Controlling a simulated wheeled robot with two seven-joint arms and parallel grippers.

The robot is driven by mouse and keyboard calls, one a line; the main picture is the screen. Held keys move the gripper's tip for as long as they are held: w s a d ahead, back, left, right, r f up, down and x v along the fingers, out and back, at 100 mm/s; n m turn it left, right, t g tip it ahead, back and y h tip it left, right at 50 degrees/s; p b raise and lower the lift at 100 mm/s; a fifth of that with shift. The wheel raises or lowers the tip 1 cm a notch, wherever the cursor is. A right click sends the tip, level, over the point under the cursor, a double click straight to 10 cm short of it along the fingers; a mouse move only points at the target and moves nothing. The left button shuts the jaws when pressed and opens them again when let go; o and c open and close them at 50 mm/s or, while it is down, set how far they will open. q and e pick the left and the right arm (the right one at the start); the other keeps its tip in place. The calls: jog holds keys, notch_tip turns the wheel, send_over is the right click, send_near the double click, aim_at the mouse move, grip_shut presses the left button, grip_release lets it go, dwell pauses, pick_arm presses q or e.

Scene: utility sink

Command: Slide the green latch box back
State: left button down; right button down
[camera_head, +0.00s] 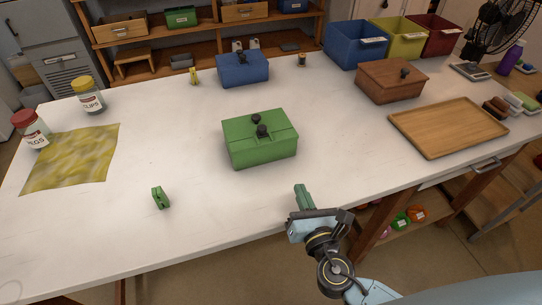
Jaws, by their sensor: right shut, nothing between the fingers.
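The green latch box (260,145) sits closed near the middle of the white table, with dark knobs on its lid. My right gripper (301,190) is at the table's front edge, in front of the box and slightly to its right. Its fingers are shut and empty, and they appear apart from the box. My left gripper is not in view.
A small green clip (160,198) lies front left. A blue box (242,69) stands behind the green one. A brown box (391,80) and a wooden tray (448,127) are at right. A yellow cloth (72,158) lies left. Table between green and blue boxes is clear.

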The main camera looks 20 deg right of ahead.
aim_at(267, 149)
jog(key=a+n+y, duration=0.1)
jog(key=n, duration=0.1)
jog(key=a+n+y, duration=0.1)
jog(key=n, duration=0.1)
jog(key=shift+w+f, duration=0.1)
jog(key=shift+f, duration=0.3)
jog(key=shift+w+a, duration=0.2)
jog(key=shift+w, duration=0.1)
jog(key=w, duration=0.9)
jog(key=w+a, duration=0.1)
jog(key=w, duration=0.3)
jog(key=shift+w, duration=0.15)
jog(key=shift+d, duration=0.1)
